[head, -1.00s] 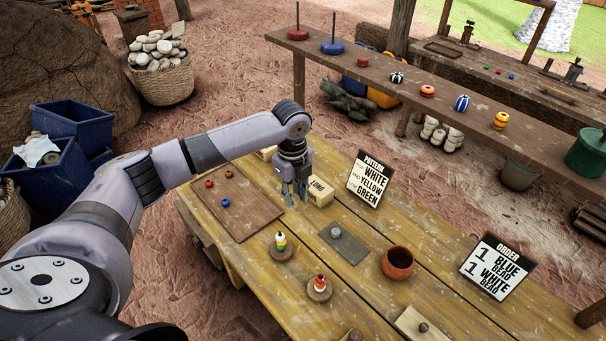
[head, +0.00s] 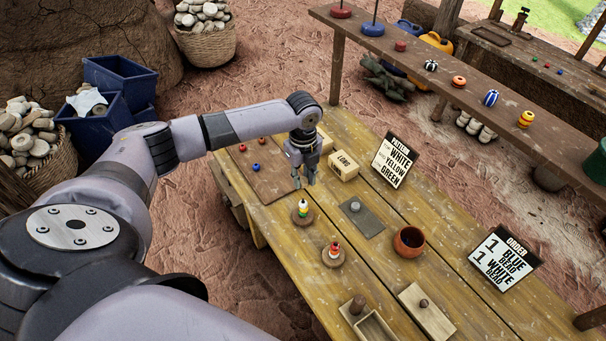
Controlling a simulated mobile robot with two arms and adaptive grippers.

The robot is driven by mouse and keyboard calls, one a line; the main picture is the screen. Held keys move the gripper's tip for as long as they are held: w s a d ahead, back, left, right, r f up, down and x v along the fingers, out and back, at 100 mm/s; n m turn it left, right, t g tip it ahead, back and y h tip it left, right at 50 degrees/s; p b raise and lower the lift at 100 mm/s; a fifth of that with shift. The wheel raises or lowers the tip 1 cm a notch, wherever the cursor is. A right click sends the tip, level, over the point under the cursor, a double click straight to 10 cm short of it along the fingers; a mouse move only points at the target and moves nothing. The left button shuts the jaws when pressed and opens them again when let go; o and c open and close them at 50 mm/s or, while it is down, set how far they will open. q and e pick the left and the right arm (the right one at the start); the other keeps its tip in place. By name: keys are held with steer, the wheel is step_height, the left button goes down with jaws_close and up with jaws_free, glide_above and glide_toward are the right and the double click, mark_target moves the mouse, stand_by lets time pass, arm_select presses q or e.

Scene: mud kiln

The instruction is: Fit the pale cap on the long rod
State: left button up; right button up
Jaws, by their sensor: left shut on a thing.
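My left gripper (head: 304,181) points down over the wooden table, just behind and above a small round stand with white, yellow and green beads stacked on it (head: 303,209). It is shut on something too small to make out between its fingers. Any rod in that stand is largely hidden by the beads, so I cannot tell its length. I cannot identify the pale cap for certain. A light grey knob (head: 355,206) sits on a dark mat (head: 366,223). A pale block marked LONG (head: 343,166) stands behind and right of the gripper. My right gripper is not in view.
A second beaded stand (head: 334,254) is nearer me. A brown pot (head: 409,241) stands right of the mat. Signs (head: 395,160) (head: 505,262) stand at the back and right. A brown board (head: 262,177) with red and blue beads lies left. Wooden trays (head: 427,312) are at the front.

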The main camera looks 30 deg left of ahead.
arm_select(q)
steer(key=shift+f+b, duration=0.55)
steer(key=shift+f, duration=0.25)
steer(key=shift+f+b, duration=0.95)
steer(key=shift+f, duration=1)
steer(key=shift+f, duration=0.3)
steer(key=shift+p, duration=0.65)
steer(key=shift+f+b, duration=0.6)
steer(key=shift+f, duration=0.45)
